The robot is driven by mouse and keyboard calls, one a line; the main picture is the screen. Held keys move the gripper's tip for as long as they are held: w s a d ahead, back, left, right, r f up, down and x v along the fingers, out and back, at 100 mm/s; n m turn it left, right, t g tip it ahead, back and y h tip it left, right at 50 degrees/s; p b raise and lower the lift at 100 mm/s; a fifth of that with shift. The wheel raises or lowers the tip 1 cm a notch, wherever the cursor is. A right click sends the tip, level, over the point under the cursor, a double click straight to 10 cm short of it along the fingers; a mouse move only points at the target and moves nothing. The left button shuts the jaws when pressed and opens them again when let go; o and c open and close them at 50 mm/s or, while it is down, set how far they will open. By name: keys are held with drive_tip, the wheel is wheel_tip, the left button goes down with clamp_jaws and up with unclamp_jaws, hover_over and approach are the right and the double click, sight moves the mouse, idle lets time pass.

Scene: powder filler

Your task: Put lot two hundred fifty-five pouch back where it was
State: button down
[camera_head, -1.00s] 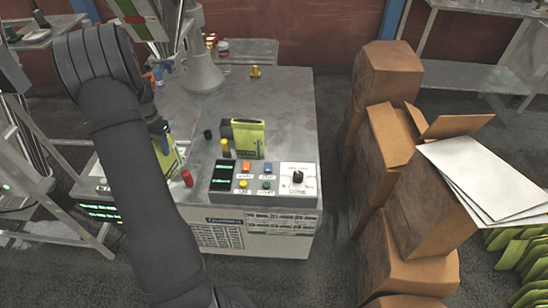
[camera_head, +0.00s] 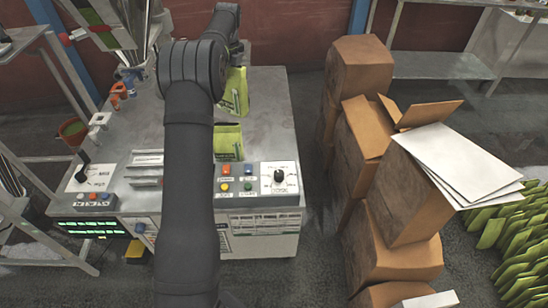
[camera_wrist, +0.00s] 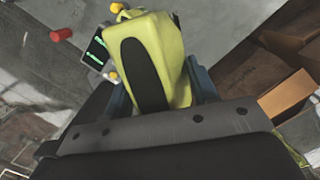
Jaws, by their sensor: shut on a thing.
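A yellow-green pouch (camera_head: 236,93) hangs at the end of my arm, over the back right part of the metal machine top (camera_head: 270,110). In the wrist view my gripper (camera_wrist: 163,92) is shut on this pouch (camera_wrist: 178,50), with a blue-grey finger on each side. A dark oval marks its near face. In the head view my arm hides the gripper's fingers. A second yellow-green pouch (camera_head: 228,143) stands on the machine top behind the button panel, partly hidden by my arm. I cannot read a lot number on either pouch.
The button panel (camera_head: 279,178) with a black knob is at the machine's front edge. Stacked brown cartons (camera_head: 362,130) stand to the right, beyond a floor gap. The filler's hopper (camera_head: 100,20) is at the back left. The machine top's right side is clear.

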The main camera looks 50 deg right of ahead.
drive_tip(key=s+d+f+m, duration=0.1)
drive_tip(key=s+d+f, duration=0.3)
drive_tip(key=s+f, duration=0.25)
drive_tip(key=s+d+f+m, duration=0.1)
drive_tip(key=s+d+f, duration=0.45)
drive_tip(key=f, duration=0.25)
wheel_tip(320, 180, down, 10)
drive_tip(key=shift+s+a+r, duration=0.15)
drive_tip(key=shift+s+a, duration=0.15)
drive_tip(key=shift+a, duration=0.1)
drive_tip(key=c, duration=0.6)
unclamp_jaws()
drive_tip(key=shift+o, duration=0.2)
